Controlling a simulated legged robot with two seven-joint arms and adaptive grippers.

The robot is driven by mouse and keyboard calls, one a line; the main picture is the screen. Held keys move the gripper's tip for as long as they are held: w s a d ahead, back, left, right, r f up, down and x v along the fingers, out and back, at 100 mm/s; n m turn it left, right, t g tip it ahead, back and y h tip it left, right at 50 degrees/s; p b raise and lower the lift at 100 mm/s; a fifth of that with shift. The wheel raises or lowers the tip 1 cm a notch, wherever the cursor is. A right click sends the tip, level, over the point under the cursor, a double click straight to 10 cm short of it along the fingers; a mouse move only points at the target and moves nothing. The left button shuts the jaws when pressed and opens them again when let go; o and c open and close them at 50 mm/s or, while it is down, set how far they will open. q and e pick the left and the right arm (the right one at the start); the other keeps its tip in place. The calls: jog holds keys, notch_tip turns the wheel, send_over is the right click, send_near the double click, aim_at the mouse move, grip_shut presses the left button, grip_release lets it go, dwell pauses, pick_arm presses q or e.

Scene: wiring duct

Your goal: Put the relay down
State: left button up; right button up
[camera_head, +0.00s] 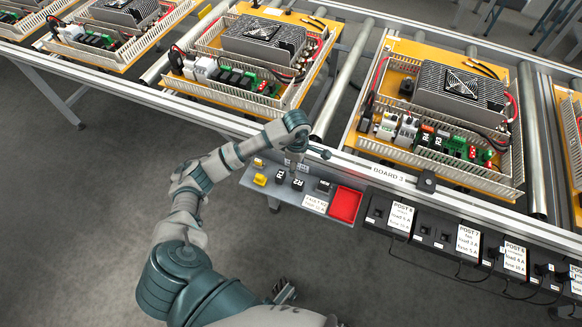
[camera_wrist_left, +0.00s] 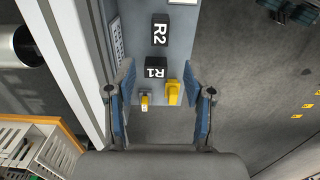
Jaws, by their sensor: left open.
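Two black relays stand on a grey shelf: R1 (camera_head: 280,176), which also shows in the wrist view (camera_wrist_left: 155,67), and R2 (camera_head: 298,184), also in the wrist view (camera_wrist_left: 160,29). My left gripper (camera_head: 297,164) is over the shelf by the relays. In the wrist view its blue-padded fingers (camera_wrist_left: 157,82) are apart, with nothing held between them. R1 appears just beyond the fingertips, between their lines; I cannot tell the height gap. R2 is farther along the shelf.
The shelf (camera_wrist_left: 195,50) also carries yellow pieces (camera_wrist_left: 173,93), a label (camera_head: 315,203) and a red bin (camera_head: 345,205). Behind it runs the conveyor rail (camera_head: 350,163) with wired boards, including Board 3 (camera_head: 445,120). Black posts (camera_head: 432,233) line the rail to the right.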

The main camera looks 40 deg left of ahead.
pick_arm(q)
jog(key=s+d+r+n+t+h, duration=0.1)
jog(key=s+d+t+h, duration=0.15)
jog(key=d+h, duration=1.3)
jog(key=d+r+n+t+h, duration=0.1)
jog(key=d+r+n+t, duration=0.85)
jog(key=r+n, duration=0.4)
jog(key=w+a+f+n+t+y, duration=0.25)
jog(key=a+n+t+y, duration=0.7)
jog(key=n, duration=0.85)
jog(key=s+a+f+n+g+y, duration=0.4)
jog(key=f+n, duration=0.1)
jog(key=f, duration=0.2)
jog(key=s+a+f+n+g+y, duration=0.3)
jog(key=a+f+n+g+y, duration=0.1)
jog(key=f+n+y, duration=0.15)
jog(key=s+f+n+g, duration=0.2)
jog(key=s+f+g, duration=0.1)
jog(key=s, duration=0.4)
jog(key=s+d+f+n+g+h, duration=0.1)
jog(key=s+f+n+g, duration=0.1)
jog(key=s+f+g, duration=0.2)
jog(key=s+d+f+n+g+h, duration=0.1)
jog(key=s+f+g, duration=0.3)
jog(key=s, duration=0.7)
jog(key=shift+d+f+n, duration=0.2)
jog(key=shift+f+n, duration=0.4)
